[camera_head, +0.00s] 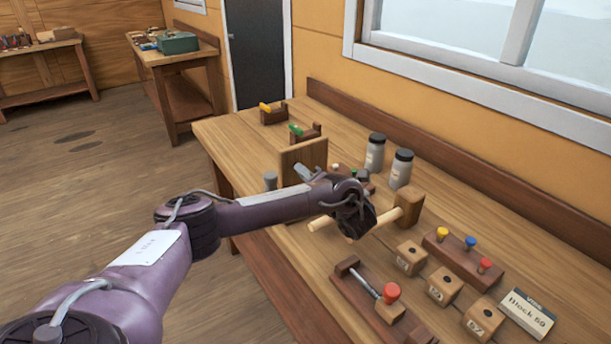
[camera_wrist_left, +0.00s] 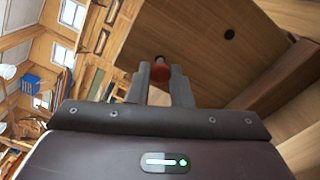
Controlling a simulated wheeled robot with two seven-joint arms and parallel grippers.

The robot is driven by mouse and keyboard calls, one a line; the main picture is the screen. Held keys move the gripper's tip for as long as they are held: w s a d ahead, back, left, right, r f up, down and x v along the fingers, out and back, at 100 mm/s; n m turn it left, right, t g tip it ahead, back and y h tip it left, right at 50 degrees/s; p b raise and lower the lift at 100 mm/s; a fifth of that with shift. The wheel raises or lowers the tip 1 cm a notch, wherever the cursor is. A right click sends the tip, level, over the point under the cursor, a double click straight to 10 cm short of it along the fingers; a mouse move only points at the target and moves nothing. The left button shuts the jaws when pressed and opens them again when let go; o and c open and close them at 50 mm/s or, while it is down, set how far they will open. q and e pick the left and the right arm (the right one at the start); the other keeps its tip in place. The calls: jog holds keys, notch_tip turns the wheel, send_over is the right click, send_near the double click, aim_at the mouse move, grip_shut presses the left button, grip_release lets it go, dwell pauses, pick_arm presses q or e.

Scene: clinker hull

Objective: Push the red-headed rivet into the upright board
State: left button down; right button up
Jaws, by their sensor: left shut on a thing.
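My left gripper (camera_wrist_left: 160,88) is shut on the red-headed rivet (camera_wrist_left: 160,74), with the red head between its fingertips. The rivet's dark shank points away from the gripper, toward a wooden surface that looks like the upright board (camera_wrist_left: 195,35). A dark round hole (camera_wrist_left: 229,34) shows in that surface, up and right of the rivet. I cannot tell whether the shank touches the board. In the head view the upright board (camera_head: 303,153) stands on the bench, with the left gripper (camera_head: 304,173) close to it; the rivet is hidden there. The right gripper is not in view.
A mallet (camera_head: 409,205) lies beside my wrist, its handle partly hidden. Two dark-lidded jars (camera_head: 375,153) stand behind. Nearer are a red-knobbed tool (camera_head: 391,292) in a holder, numbered blocks (camera_head: 443,287) and a rack (camera_head: 455,257) of coloured pegs. The bench's left part is mostly clear.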

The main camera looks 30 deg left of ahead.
pick_arm(q)
jog(key=shift+w+a+b, duration=0.2)
jog(key=shift+a+b, duration=0.4)
jog(key=shift+a, duration=0.05)
jog(key=shift+r, duration=0.1)
jog(key=c, duration=1.6)
grip_release()
jog(key=shift+c, duration=0.2)
jog(key=o, duration=0.4)
jog(key=shift+w+a, duration=0.1)
jog(key=p+v, duration=0.8)
jog(key=p, duration=0.3)
jog(key=shift+p, duration=0.4)
